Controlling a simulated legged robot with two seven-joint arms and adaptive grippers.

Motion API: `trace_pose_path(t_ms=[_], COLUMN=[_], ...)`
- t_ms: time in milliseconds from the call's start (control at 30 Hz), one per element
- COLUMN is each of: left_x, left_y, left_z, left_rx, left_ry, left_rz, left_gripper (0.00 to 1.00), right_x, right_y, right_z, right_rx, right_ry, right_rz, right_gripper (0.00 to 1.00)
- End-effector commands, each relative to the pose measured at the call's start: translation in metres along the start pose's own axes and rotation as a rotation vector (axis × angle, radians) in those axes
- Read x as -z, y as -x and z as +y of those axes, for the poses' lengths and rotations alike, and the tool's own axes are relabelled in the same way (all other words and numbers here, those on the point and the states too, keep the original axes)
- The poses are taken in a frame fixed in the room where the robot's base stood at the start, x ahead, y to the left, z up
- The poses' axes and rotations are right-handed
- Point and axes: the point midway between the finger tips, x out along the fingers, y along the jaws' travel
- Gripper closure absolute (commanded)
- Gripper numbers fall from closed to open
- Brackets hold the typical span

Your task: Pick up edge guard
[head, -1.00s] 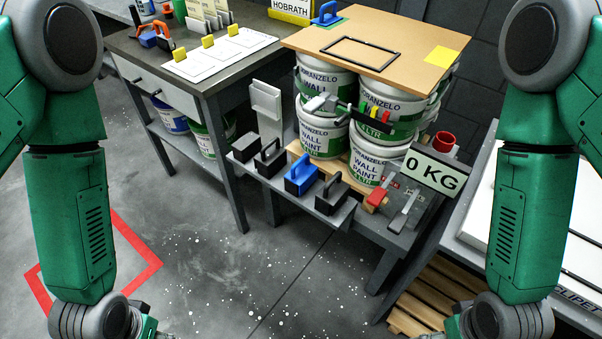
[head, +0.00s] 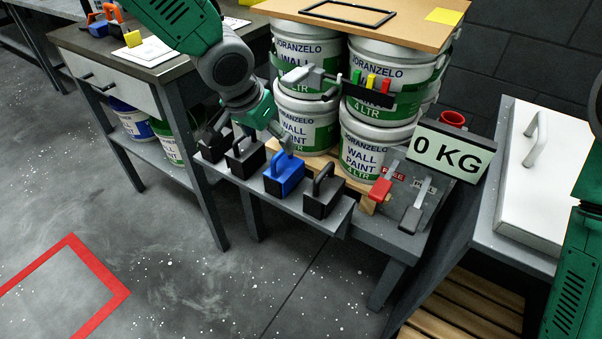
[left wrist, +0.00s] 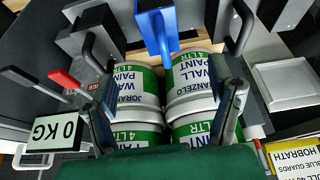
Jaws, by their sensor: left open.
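The edge guards appear to be the handled blocks on the low shelf (head: 322,226) in front of the paint pails. The blue guard (head: 284,178) stands between a dark guard (head: 245,158) on its left and another dark guard (head: 323,196) on its right. My left gripper (head: 250,138) is open and empty, above and behind the guards' row. In the left wrist view its two fingers (left wrist: 162,112) are spread apart, with the blue guard (left wrist: 154,30) beyond them, apart from them. My right gripper is out of view.
Stacked paint pails (head: 370,153) stand close behind the guards under a brown board (head: 420,30). Red and grey levers (head: 383,186) and the 0 KG display (head: 450,150) are to the right. A workbench (head: 75,38) is at left. The floor in front is clear.

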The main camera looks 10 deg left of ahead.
Motion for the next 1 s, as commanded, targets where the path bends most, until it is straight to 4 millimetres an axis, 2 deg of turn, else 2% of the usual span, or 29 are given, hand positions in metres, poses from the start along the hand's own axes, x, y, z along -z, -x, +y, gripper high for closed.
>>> trace_pose_path(t_ms=[400, 633, 833, 1000], left_x=[-0.001, 0.000, 0.000, 0.000], left_y=[-0.073, -0.089, -0.121, -0.135], left_z=[-0.004, -0.003, -0.006, -0.006], left_rx=[-0.002, -0.001, -0.001, -0.001], left_ry=[-0.001, -0.002, -0.001, -0.002], left_rz=[0.000, 0.001, 0.000, 0.001], left_gripper=[0.24, 0.24, 0.24, 0.24], right_x=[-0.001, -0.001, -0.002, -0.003], right_y=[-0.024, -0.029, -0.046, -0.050], right_z=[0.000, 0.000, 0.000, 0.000], right_rx=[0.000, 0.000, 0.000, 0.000], right_ry=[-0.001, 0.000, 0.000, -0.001], right_rz=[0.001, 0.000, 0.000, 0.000], right_gripper=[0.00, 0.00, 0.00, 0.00])
